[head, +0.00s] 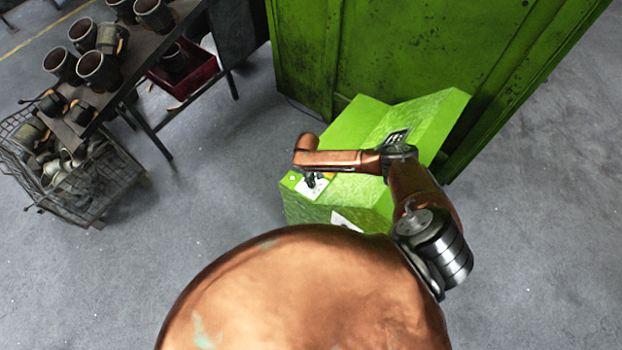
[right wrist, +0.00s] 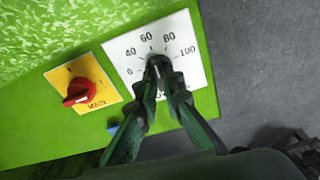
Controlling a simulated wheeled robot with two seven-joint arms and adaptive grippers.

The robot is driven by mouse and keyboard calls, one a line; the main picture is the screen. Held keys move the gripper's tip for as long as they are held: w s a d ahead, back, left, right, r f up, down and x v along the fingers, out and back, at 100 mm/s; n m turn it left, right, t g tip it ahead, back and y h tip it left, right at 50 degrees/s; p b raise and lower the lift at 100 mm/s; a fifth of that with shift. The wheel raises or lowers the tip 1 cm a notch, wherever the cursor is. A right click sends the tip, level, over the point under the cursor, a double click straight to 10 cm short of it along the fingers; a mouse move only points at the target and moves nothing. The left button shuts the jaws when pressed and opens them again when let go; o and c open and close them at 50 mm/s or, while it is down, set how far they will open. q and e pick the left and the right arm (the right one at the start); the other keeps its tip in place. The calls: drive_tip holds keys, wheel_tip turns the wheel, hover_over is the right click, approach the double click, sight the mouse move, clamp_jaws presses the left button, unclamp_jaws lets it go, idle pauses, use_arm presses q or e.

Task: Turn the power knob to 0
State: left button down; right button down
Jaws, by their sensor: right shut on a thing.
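The power knob (right wrist: 158,62) is a small dark knob on a white dial plate (right wrist: 120,50) with printed marks, among them 40, 60, 80 and 100, in the right wrist view. My right gripper (right wrist: 161,70) is shut on the knob, its two dark fingers reaching up from below. The fingers hide much of the knob, and I cannot tell which mark it points at. In the head view my right gripper (head: 312,180) is small and dark, at the white plate on the green control box (head: 350,200). My left gripper is not in view.
A red main switch (right wrist: 80,92) on a yellow plate sits left of the dial. A blue part (right wrist: 113,128) shows beside the left finger. A large green machine (head: 400,50) stands behind the box. A table with metal cups (head: 98,70) and a wire basket (head: 75,185) are left.

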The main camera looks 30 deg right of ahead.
drive_tip(key=n+b, duration=0.1)
drive_tip(key=n, duration=0.3)
drive_tip(key=shift+d, duration=0.2)
drive_tip(key=n+b, duration=0.1)
drive_tip(key=n, duration=0.2)
drive_tip(key=n+b, duration=0.1)
drive_tip(key=n, duration=0.1)
drive_tip(key=shift+w+n+g+y, duration=0.2)
drive_tip(key=shift+n+g+y, duration=0.1)
drive_tip(key=shift+n+y, duration=0.1)
drive_tip(key=n+b, duration=0.2)
drive_tip(key=n, duration=0.2)
drive_tip(key=shift+d, duration=0.1)
drive_tip(key=shift+w+r+n+g+b, duration=0.15)
drive_tip(key=shift+n+g+b, duration=0.45)
drive_tip(key=shift+n, duration=1.1)
drive_tip(key=c, duration=2.2)
unclamp_jaws()
drive_tip(key=shift+o, duration=0.6)
